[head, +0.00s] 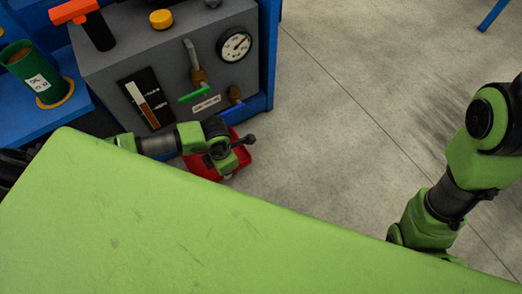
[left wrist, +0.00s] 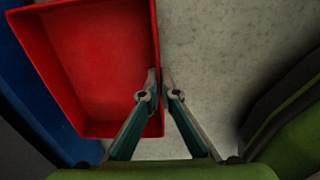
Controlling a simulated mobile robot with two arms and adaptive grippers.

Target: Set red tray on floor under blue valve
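The red tray (head: 207,168) is low beside the front of the grey panel, partly covered by my left arm in the head view. It fills the left of the left wrist view (left wrist: 95,60). My left gripper (left wrist: 160,78) has its two fingertips close together on either side of the tray's right wall, shut on it. I cannot tell whether the tray's bottom touches the floor (head: 330,120). The blue valve (head: 237,105) is at the panel's lower right, above the tray in the picture. My right arm is at the right; its gripper is out of view.
The grey panel (head: 110,62) carries a round gauge (head: 234,45), a green-handled valve (head: 195,93) and a yellow knob (head: 161,19). A green cup (head: 30,70) stands on a blue shelf at the left. The floor right of the panel is clear.

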